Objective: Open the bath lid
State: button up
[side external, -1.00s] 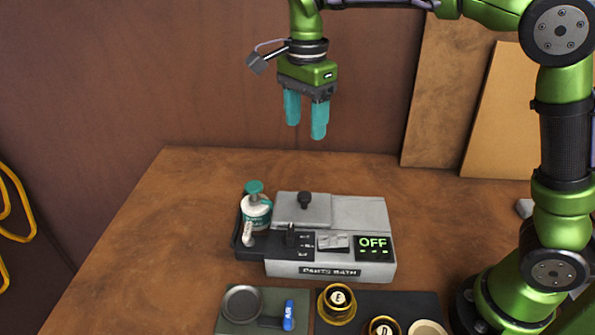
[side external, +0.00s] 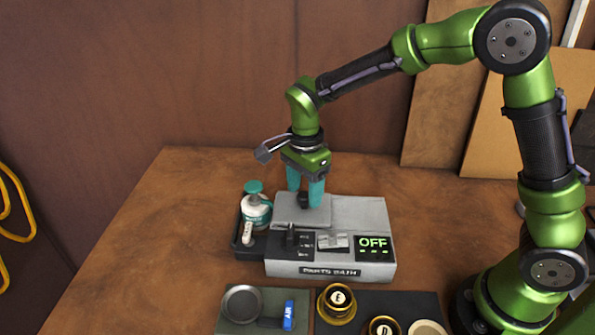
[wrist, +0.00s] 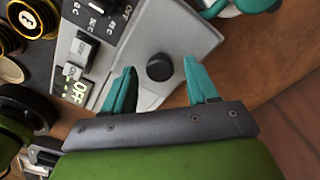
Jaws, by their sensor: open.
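The parts bath is a grey box (side external: 372,215) on the wooden table, with an OFF display on its front right. Its flat lid (side external: 318,215) lies closed at the back left of the top, with a black knob (side external: 303,200) on it. My gripper (side external: 304,202) is open and pointing down, its teal fingers on either side of the knob. In the wrist view the round black knob (wrist: 160,67) shows between the two separated fingertips (wrist: 160,70), with a gap on each side. I cannot tell whether the fingers touch the lid.
A white bottle with a teal cap (side external: 256,208) stands in a black holder at the bath's left. In front are a round metal dish (side external: 242,304), a blue AIR handle (side external: 289,315) and brass cups (side external: 337,303). The table left of the bath is clear.

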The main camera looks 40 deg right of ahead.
jog(key=shift+f, duration=0.3)
grip_shut()
jog(key=s+d, duration=0.7)
jog(key=shift+w, duration=0.1)
dwell(0.3)
grip_release()
jog(key=shift+r, duration=0.15)
